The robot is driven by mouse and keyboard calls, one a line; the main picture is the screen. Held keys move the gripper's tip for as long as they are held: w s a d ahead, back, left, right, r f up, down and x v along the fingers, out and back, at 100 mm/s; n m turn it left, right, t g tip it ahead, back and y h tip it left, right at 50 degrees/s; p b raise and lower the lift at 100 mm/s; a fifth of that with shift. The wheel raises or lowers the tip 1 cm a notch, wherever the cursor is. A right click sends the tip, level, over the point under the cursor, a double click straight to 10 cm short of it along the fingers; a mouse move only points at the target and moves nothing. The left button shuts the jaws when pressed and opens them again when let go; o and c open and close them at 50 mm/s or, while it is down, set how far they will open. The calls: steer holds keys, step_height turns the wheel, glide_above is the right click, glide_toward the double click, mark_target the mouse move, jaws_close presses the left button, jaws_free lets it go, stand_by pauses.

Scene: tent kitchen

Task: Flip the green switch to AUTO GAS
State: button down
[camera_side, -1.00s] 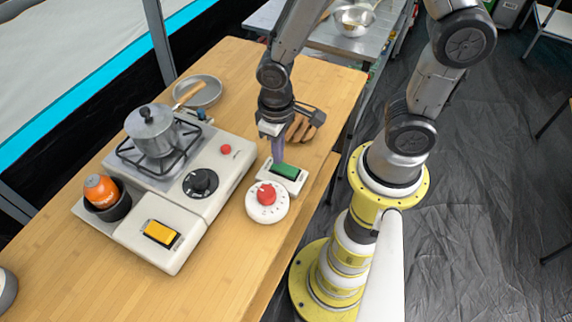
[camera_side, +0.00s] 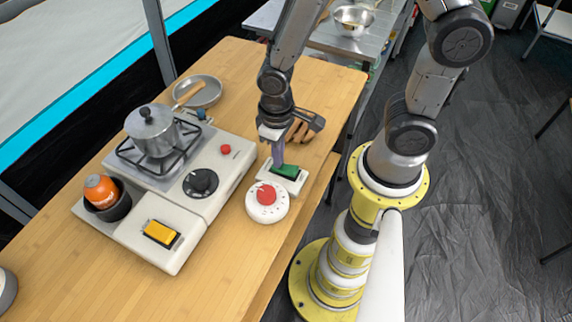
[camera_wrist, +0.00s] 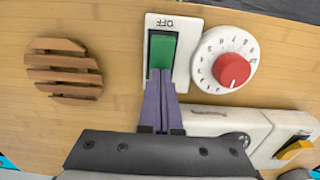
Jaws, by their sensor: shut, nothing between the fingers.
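The green switch (camera_side: 284,171) sits in a white plate on the wooden table, beside the white timer dial. In the wrist view the green switch (camera_wrist: 162,50) shows the word OFF, upside down, at the plate's upper end. The plate's lower end is hidden behind my fingers, and no AUTO GAS label shows. My gripper (camera_side: 278,166) is shut and empty, with its purple fingers pointing down at the switch. In the wrist view my gripper's fingertips (camera_wrist: 161,74) overlap the switch's lower end and appear to touch it.
The timer dial (camera_side: 267,202) with a red knob stands close beside the switch. A white gas stove (camera_side: 185,215) carries a pot (camera_side: 151,130) and a yellow switch (camera_side: 160,233). A slatted wooden trivet (camera_wrist: 64,70) lies on the switch's other side. The front table area is clear.

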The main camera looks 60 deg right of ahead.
steer(key=shift+r, duration=0.1)
step_height(320, 180, up, 7)
stand_by(0.8)
steer(key=s+d+r+m+t, duration=0.1)
steer(key=d+r+t, duration=0.2)
steer(key=r, duration=0.4)
steer(key=s+d+r+t, duration=0.1)
steer(key=d+r+t, duration=0.1)
steer(key=r, duration=0.6)
steer(key=shift+n+t, duration=0.3)
steer(key=shift+n, duration=0.2)
steer(key=s, duration=0.2)
steer(key=s+d, duration=0.1)
steer(key=s, duration=0.2)
steer(key=shift+d+r, duration=0.1)
steer(key=shift+r, duration=0.1)
